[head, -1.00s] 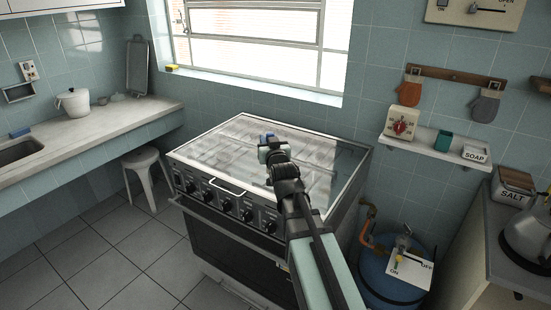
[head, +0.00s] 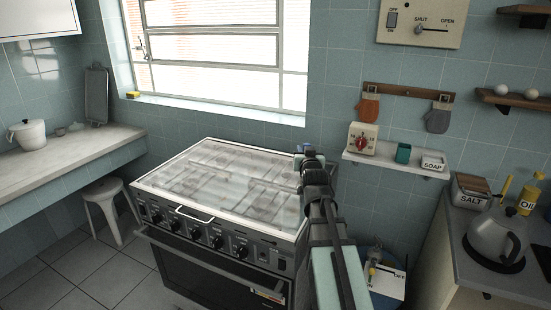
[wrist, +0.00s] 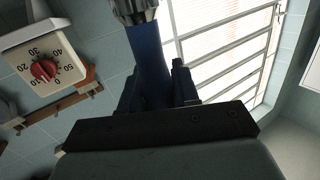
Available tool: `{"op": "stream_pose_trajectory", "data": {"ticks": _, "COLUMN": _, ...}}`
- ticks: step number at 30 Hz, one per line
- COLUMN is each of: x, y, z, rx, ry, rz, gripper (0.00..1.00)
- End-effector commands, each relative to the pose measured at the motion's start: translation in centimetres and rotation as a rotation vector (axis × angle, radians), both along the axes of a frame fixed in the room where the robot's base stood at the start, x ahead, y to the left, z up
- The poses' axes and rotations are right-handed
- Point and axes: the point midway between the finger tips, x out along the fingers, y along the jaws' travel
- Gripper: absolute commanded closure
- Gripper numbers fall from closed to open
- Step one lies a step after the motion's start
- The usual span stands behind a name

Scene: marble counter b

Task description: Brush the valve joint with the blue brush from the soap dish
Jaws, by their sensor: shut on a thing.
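My gripper (head: 306,158) is shut on the blue brush (wrist: 152,65), above the right side of the stove. In the wrist view the blue handle stands between the fingers, with a metallic band at the top edge; the bristles are out of view. The white soap dish (head: 433,161), marked SOAP, is on the wall shelf right of my gripper. The valve (head: 374,257) on the blue gas cylinder (head: 386,300) shows low, beside my arm, below the shelf. My arm hides much of the cylinder, and I cannot make out the joint.
The glass-topped stove (head: 215,180) lies left of my gripper. The shelf (head: 395,164) also holds a timer (head: 362,138) and a green cup (head: 403,153). A kettle (head: 496,236) and salt box (head: 470,191) stand on the right counter (head: 480,275). A white stool (head: 105,200) is at left.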

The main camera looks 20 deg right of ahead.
Motion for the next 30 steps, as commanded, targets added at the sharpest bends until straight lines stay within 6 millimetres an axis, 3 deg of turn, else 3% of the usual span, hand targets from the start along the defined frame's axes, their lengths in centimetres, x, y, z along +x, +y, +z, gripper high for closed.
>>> {"op": "stream_pose_trajectory", "data": {"ticks": 1, "x": -0.4, "y": -2.0, "z": 0.4, "rx": 0.003, "ry": 0.000, "rz": -0.026, "gripper": 1.00}}
{"op": "stream_pose_trajectory", "data": {"ticks": 17, "x": -5.7, "y": -20.9, "z": 4.1, "rx": 0.033, "ry": 0.012, "rz": -0.270, "gripper": 1.00}}
{"op": "stream_pose_trajectory", "data": {"ticks": 30, "x": -12.1, "y": -36.8, "z": 7.8, "rx": 0.061, "ry": 0.016, "rz": -0.454, "gripper": 1.00}}
